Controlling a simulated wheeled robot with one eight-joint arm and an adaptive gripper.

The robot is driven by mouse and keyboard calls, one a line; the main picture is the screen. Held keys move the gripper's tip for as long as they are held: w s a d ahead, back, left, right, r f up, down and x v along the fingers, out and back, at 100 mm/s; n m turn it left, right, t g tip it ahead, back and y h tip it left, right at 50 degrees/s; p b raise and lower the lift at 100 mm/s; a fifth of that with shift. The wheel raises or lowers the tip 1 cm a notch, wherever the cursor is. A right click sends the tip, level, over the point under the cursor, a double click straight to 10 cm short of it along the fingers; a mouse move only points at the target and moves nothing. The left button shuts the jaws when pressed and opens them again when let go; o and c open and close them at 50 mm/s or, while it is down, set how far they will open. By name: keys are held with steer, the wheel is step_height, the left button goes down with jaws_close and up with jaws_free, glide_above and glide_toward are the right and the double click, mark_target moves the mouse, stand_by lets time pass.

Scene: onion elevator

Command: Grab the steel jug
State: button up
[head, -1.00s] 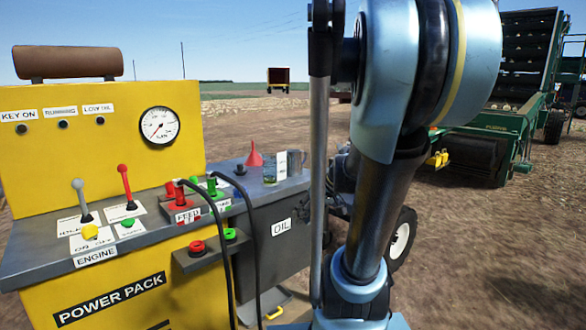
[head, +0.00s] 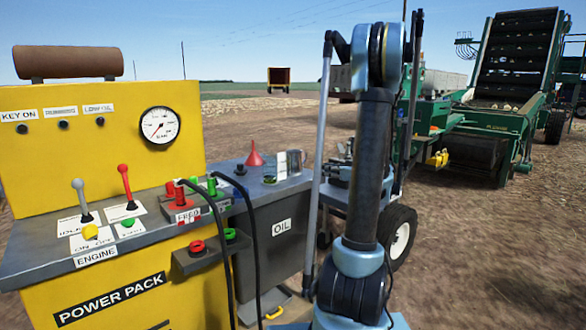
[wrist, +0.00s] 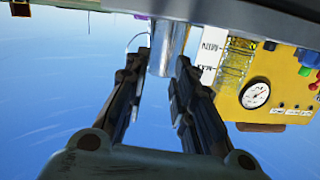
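The steel jug (head: 294,163) stands at the back right end of the grey bench top, beside a white card. In the wrist view, which is upside down, the jug (wrist: 167,58) shows as a shiny cylinder with a thin curved handle on its left. My gripper (wrist: 162,68) is open, its two dark fingers apart. The fingertips reach to either side of the jug's near end; I cannot tell whether they touch it. The left finger lies between the jug body and its handle. In the head view my fingers are not clearly seen.
A white MIN/MAX card (wrist: 209,58) and a yellowish clear container (wrist: 236,62) stand close beside the jug. A red funnel (head: 255,159) is to its left. Levers and cables crowd the yellow power pack (head: 60,90). Open sky surrounds my gripper's other side.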

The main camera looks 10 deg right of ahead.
steer(key=w+d+t, duration=0.2)
steer(key=d, duration=0.2)
steer(key=x, duration=1.2)
steer(key=shift+s+a, duration=0.15)
steer(key=shift+x, duration=2.75)
steer(key=shift+r, duration=0.1)
jaws_close()
